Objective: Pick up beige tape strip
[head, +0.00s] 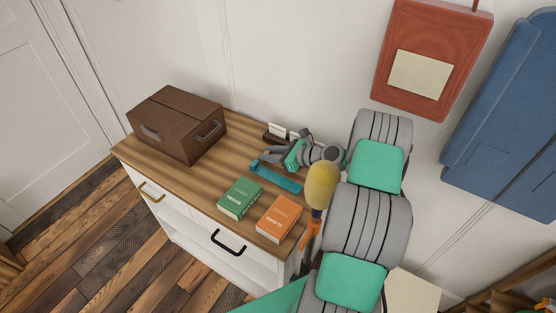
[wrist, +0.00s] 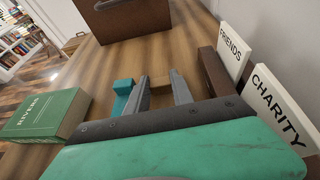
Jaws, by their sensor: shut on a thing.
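My gripper (head: 272,154) is low over the back right of the wooden-topped cabinet. In the wrist view its two grey fingers (wrist: 163,92) are shut on a small tan piece, the beige tape strip (wrist: 161,88), which sits between them. Most of the strip is hidden by the fingers and the gripper body, and its colour is close to the wood. In the head view the strip cannot be made out. I cannot tell whether it touches the top.
A teal strip-like object (head: 277,178) lies beside the gripper. A green book (head: 240,198) and an orange book (head: 279,218) lie in front. A brown case (head: 178,124) stands at left. Signs reading FRIENDS (wrist: 234,50) and CHARITY (wrist: 277,110) stand close at the wall. The wood between is clear.

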